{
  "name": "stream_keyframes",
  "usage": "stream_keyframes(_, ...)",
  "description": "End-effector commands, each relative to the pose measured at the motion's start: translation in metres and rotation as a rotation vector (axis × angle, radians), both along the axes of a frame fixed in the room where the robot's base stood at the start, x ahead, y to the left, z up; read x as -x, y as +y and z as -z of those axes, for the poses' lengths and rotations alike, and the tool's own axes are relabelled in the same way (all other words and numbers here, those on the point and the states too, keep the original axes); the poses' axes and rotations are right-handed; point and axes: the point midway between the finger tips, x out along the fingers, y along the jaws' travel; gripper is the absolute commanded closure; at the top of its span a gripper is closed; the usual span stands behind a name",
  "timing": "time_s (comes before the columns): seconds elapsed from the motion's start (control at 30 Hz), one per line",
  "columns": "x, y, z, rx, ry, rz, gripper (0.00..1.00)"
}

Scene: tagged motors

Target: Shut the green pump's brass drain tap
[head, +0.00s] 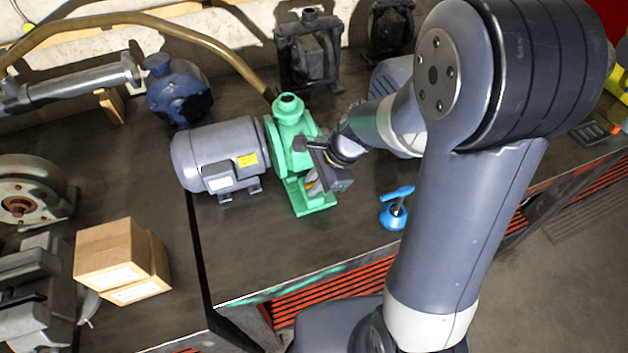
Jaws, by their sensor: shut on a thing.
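The green pump (286,140) stands on the dark bench, joined to a grey motor (205,155) on its left. My gripper (314,183) is at the pump's right front side, low down near its green foot. A small yellow-brass bit (311,185) shows between the jaws; it looks like the drain tap, and my gripper is shut on it. The jaws and wrist hide most of the tap, so its handle angle cannot be told.
Cardboard boxes (115,255) sit at the left front. A dark blue pump (178,90) and a brown hose (150,22) lie behind. Bench in front of the motor is clear.

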Motion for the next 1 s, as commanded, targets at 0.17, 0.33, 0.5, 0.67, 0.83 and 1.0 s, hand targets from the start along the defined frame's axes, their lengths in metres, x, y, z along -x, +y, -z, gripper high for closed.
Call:
stream_keyframes(0.17,-0.001,0.000,-0.001,-0.001,-0.003,0.001,0.78)
stream_keyframes(0.33,-0.001,0.000,0.000,0.000,-0.001,-0.001,0.64)
stream_keyframes(0.5,0.000,0.000,0.000,0.000,-0.001,-0.001,0.64)
stream_keyframes(0.67,-0.001,-0.002,-0.005,-0.001,-0.004,0.001,0.64)
stream_keyframes(0.83,0.001,-0.012,-0.027,-0.001,-0.006,0.002,0.64)
stream_keyframes(1.0,0.003,-0.026,-0.057,-0.001,-0.008,0.002,0.64)
